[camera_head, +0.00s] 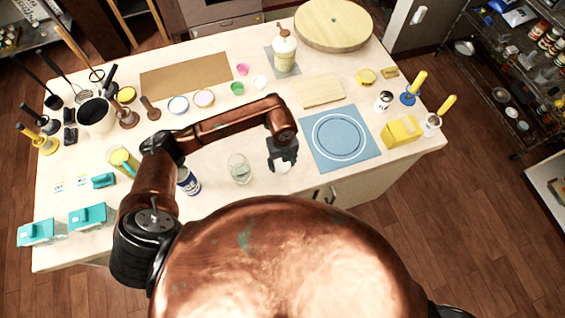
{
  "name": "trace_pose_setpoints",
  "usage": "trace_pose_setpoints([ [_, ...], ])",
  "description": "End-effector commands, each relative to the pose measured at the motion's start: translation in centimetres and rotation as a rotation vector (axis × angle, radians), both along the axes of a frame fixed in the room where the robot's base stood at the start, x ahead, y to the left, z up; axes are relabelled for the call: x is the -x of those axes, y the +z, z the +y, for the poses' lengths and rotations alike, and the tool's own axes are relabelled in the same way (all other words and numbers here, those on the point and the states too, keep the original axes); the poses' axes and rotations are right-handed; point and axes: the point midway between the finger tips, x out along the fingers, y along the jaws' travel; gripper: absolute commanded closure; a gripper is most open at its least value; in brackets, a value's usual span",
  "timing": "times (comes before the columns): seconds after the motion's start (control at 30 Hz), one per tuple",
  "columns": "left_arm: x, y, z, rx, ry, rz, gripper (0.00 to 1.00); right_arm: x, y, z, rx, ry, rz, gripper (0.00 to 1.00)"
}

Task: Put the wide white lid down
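My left gripper (283,160) hangs over the front part of the counter, left of the blue mat, pointing down. A small part of a white round thing, which looks like the wide white lid (284,169), shows at its fingertips. The gripper appears shut on it; the fingers hide most of the lid, and I cannot tell whether it touches the counter. The square blue mat (368,154) with a pale ring lies flat to the right. My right gripper is not in view.
A clear glass jar (239,168) stands left of the gripper, and a blue-and-white can (188,181) farther left. A pale wooden board (319,91) lies behind. A yellow block (401,131) sits right of the mat. The counter between jar and mat is mostly bare.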

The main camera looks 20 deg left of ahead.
Motion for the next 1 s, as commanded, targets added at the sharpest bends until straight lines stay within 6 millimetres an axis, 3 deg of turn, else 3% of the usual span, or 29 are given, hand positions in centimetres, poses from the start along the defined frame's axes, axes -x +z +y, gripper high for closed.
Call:
trace_pose_setpoints([
  [0.2, 0.0, 0.1, 0.0, 0.000, 0.000, 0.000, 0.40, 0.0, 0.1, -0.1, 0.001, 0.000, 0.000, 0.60],
  [0.57, -0.1, 0.8, 0.0, 0.000, 0.000, -0.003, 0.40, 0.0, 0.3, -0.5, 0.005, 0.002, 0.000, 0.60],
  [1.0, -0.2, 9.2, 0.0, 0.000, -0.001, -0.005, 0.40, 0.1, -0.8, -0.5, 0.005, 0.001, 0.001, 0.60],
])
